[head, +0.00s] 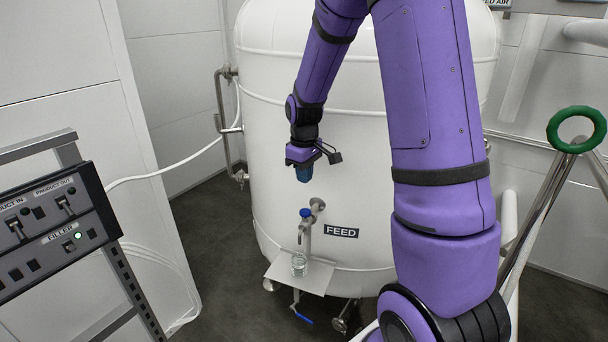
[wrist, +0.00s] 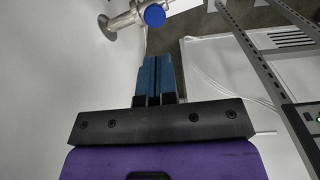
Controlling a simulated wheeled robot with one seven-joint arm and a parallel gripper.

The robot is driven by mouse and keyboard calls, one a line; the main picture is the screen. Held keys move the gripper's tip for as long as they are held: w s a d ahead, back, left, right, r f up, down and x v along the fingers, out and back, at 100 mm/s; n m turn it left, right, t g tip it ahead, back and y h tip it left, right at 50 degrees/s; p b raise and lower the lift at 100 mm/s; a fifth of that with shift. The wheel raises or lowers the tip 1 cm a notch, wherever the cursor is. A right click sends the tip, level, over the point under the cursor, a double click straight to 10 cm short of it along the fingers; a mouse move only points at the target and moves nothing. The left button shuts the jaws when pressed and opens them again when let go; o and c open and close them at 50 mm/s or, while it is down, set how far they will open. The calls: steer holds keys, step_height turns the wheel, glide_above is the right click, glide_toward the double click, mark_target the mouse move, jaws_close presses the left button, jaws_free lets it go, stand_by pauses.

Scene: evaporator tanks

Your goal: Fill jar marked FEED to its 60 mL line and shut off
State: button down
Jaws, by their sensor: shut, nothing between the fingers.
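A clear glass jar (head: 299,264) stands on a small white shelf (head: 318,277) fixed to the white tank (head: 330,130). A sampling tap with a blue knob (head: 305,212) is above the jar, beside the black FEED label (head: 341,231). The blue knob also shows in the wrist view (wrist: 155,16). I cannot make out the jar's marks or its liquid level, nor whether the tap runs. My gripper (head: 304,174) is shut and empty, above the blue knob and apart from it. In the wrist view its blue fingers (wrist: 155,80) are together.
A blue-handled valve (head: 303,318) hangs below the shelf. A control panel (head: 45,225) with switches and a lit green FILLER lamp stands at the left. A green handwheel (head: 577,130) and metal rails are at the right. The floor left of the tank is mostly clear.

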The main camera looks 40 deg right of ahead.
mark_target(304, 213)
step_height(304, 213, down, 11)
steer(key=shift+r, duration=0.1)
stand_by(0.3)
